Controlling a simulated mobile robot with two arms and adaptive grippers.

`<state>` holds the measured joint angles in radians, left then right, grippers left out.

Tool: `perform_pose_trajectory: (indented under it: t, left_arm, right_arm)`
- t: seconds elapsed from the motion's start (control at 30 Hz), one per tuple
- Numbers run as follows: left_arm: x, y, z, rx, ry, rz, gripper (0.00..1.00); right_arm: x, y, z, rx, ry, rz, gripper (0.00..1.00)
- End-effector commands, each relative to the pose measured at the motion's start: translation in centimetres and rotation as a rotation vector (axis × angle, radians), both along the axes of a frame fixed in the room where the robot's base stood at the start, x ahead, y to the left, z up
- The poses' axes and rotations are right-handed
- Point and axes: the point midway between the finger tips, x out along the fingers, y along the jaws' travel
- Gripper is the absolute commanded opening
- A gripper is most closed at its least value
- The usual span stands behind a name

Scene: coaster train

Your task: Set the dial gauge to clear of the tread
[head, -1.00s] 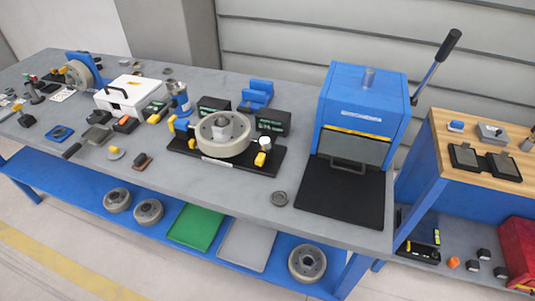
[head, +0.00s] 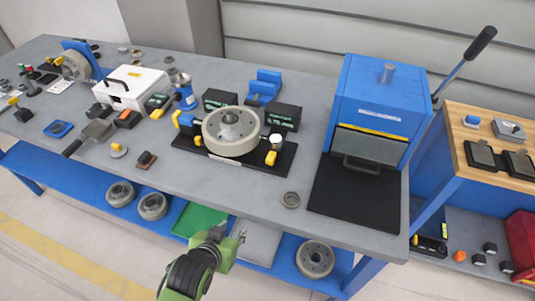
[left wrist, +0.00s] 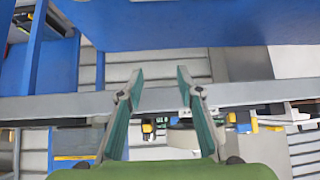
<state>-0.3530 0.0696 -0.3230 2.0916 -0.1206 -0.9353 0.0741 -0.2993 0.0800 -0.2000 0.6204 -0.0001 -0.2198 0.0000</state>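On the bench stands a black fixture base (head: 188,143) with a round grey wheel (head: 234,145) lying flat on it. A blue and yellow fitting (head: 184,121) stands at the wheel's left side. A small white-topped piece (head: 277,139) with a yellow block (head: 271,158) stands at its right. I cannot tell for certain which is the dial gauge, and no dial reading is legible. My left gripper (head: 230,240) is below the bench's front edge, apart from the fixture. In the left wrist view its fingers (left wrist: 156,85) are spread and empty. My right gripper is not in view.
Two black display boxes (head: 284,117) and a blue block (head: 265,84) stand behind the fixture. A blue press (head: 375,100) stands to the right. A lower shelf (head: 85,178) holds wheels and trays.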

Motion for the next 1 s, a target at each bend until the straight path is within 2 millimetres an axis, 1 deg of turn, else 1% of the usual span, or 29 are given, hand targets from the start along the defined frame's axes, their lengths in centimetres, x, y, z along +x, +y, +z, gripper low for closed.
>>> perform_pose_trajectory:
  t: [0.03, 0.1, 0.17, 0.2, 0.3, 0.4, 0.43, 0.53, 0.67, 1.0]
  left_arm:
    - [0.2, -0.1, 2.3, -0.011, -0.028, 0.003, 0.33]
    - [0.3, -0.2, 5.0, -0.024, -0.059, 0.007, 0.33]
    - [0.2, -0.2, 7.1, -0.033, -0.082, 0.010, 0.33]
    - [1.1, -1.1, 8.1, -0.047, -0.122, 0.000, 0.33]
    - [3.3, -3.5, 10.8, -0.082, -0.235, -0.028, 0.33]
    - [4.5, -5.1, 13.0, -0.109, -0.315, -0.049, 0.33]
    - [4.7, -5.5, 13.4, -0.114, -0.330, -0.054, 0.33]
    - [5.3, -6.1, 13.9, -0.122, -0.355, -0.061, 0.33]
    - [6.4, -6.4, 13.6, -0.123, -0.358, -0.061, 0.33]
    - [11.4, -8.1, 11.4, -0.122, -0.356, -0.061, 0.33]
  right_arm:
    - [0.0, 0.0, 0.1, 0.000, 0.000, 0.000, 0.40]
    - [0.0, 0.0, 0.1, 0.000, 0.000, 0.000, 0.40]
    - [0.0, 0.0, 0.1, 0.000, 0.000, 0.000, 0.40]
    - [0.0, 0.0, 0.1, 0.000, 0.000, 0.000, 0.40]
    - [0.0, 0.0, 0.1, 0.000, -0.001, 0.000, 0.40]
    - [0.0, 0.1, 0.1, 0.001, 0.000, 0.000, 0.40]
    - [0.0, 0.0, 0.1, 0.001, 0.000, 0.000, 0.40]
    - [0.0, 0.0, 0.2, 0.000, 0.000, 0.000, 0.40]
    - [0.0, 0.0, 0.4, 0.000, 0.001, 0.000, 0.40]
    - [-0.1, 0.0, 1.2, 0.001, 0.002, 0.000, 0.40]
